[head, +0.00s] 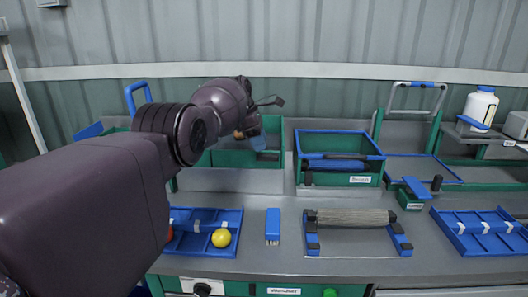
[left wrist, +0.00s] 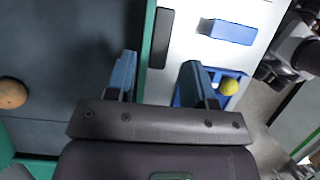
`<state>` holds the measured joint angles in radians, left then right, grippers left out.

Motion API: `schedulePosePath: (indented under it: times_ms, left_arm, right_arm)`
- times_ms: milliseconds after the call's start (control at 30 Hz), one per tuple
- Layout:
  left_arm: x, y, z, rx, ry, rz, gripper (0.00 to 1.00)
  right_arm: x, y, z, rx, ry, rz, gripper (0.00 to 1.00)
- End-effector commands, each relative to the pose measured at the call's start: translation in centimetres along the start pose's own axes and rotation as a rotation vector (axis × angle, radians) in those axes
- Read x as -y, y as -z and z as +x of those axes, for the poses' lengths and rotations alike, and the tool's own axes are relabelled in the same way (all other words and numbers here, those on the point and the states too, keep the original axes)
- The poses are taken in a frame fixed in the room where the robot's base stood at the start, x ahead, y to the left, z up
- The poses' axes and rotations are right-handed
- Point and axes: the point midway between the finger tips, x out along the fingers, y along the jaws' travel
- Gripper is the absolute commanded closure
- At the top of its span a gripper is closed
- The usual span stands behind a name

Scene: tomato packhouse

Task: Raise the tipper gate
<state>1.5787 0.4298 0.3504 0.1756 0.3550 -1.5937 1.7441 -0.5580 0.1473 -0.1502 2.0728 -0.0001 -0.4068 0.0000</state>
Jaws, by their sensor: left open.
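A green-walled bin (head: 225,158) stands at the back of the bench, left of centre, and its front panel may be the tipper gate. In the left wrist view the top edge of this green panel (left wrist: 148,45) runs between my fingers, and a black piece (left wrist: 162,38) sits beside it. My left gripper (head: 256,138) is in front of or over the bin, partly hidden by my own arm. In the left wrist view the gripper (left wrist: 160,78) is open, one finger on each side of the edge. Contact cannot be told. My right gripper is not in view.
An orange fruit (left wrist: 12,93) lies inside the bin. A blue tray (head: 205,218) with a yellow ball (head: 221,238), a blue brush (head: 273,226) and a roller frame (head: 352,218) lie in front. A green crate with blue rim (head: 340,131) stands to the right.

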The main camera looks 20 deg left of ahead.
Motion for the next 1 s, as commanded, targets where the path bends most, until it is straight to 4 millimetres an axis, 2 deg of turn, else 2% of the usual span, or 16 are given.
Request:
schedulePosePath:
  times_ms: [33,100,333,1000]
  left_arm:
    - [0.0,0.0,-1.2,0.001,-0.002,0.000,0.51]
    - [0.0,0.0,-2.3,0.000,-0.001,-0.001,0.51]
    - [0.0,0.1,-4.6,-0.001,0.003,-0.001,0.51]
    - [0.0,0.1,-5.1,-0.001,0.004,-0.001,0.51]
  right_arm:
    - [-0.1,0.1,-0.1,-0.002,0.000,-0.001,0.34]
    - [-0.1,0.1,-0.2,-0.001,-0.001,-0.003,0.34]
    - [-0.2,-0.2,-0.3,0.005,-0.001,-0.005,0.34]
    - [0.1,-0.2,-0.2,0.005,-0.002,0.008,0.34]
